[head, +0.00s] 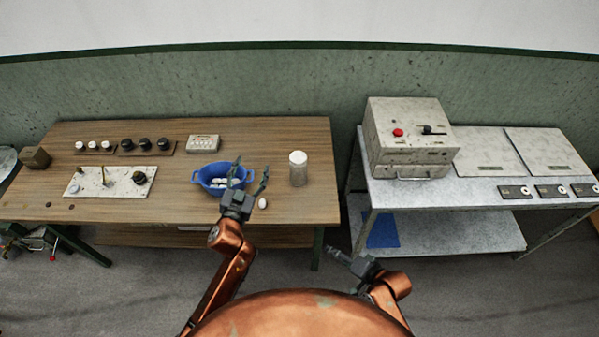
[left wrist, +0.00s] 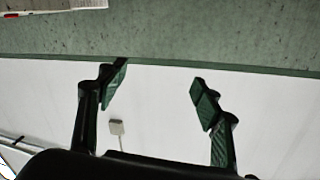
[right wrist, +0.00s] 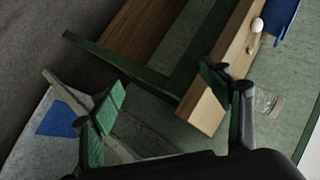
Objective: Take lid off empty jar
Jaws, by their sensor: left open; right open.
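The jar (head: 298,172) stands upright near the right end of the wooden table, pale and cylindrical, with a white lid (head: 298,157) on its top. I cannot make out what is inside it. A pale cylinder, likely the jar (right wrist: 266,103), shows partly behind a finger in the right wrist view. My left gripper (head: 251,172) is open and empty, left of the jar and apart from it, in front of the blue basin. My right gripper (head: 352,258) is open and empty, low, in front of the gap between the tables; its fingers also show in the right wrist view (right wrist: 163,85).
A blue basin (head: 199,182) with white pieces in it stands left of the jar. A white cocoon-like piece (head: 263,203) lies near the front edge. Panels with knobs fill the table's left. A metal table (head: 460,193) with a grey machine (head: 408,130) stands right, across a gap.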

